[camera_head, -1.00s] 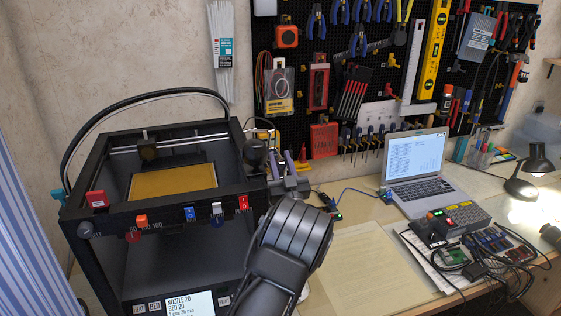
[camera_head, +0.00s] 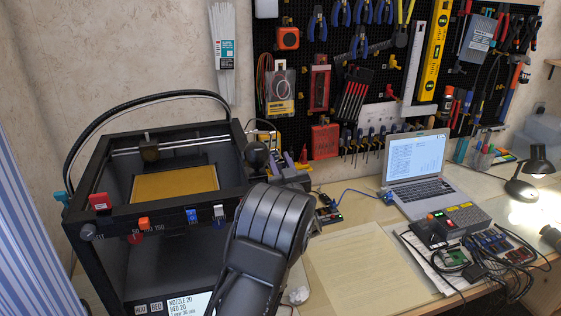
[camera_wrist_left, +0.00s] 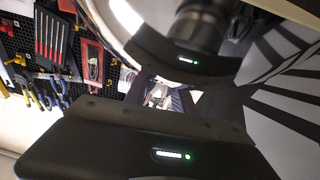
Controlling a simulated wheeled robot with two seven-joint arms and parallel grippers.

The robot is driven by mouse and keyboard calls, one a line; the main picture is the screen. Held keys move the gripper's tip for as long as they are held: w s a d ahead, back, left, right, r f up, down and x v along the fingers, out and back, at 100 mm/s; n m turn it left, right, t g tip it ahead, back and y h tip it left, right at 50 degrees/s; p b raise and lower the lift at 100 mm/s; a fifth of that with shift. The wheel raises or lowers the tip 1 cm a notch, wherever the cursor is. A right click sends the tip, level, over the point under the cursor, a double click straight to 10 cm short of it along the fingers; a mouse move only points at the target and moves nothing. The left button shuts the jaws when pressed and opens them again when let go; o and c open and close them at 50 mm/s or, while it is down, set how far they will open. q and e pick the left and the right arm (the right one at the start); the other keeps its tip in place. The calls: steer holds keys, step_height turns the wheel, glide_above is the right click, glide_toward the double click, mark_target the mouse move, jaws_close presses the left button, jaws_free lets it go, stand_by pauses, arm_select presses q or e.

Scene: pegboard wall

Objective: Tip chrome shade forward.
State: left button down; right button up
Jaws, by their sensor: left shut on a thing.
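The chrome shade (camera_wrist_left: 230,75) fills the upper right of the left wrist view as a curved mirror surface. It reflects my gripper's dark body and green light. My left gripper (camera_wrist_left: 165,97) is close against it and shut on it; its exact hold at the rim is hard to make out. In the head view my black left arm stands in front of the printer's right side and hides the fingertips and the shade. My right gripper is in neither view.
A black 3D printer (camera_head: 108,190) stands at the left. A laptop (camera_head: 416,172), a grey power box (camera_head: 462,222) with cables and a black desk lamp (camera_head: 537,166) are on the right. A bare mat (camera_head: 365,265) lies in front. The tool pegboard (camera_wrist_left: 105,45) is behind.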

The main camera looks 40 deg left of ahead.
arm_select(q)
steer(key=c, duration=1)
jaws_free()
steer(key=shift+c, duration=0.2)
steer(key=shift+a+f, duration=0.1)
steer(key=shift+f, duration=0.05)
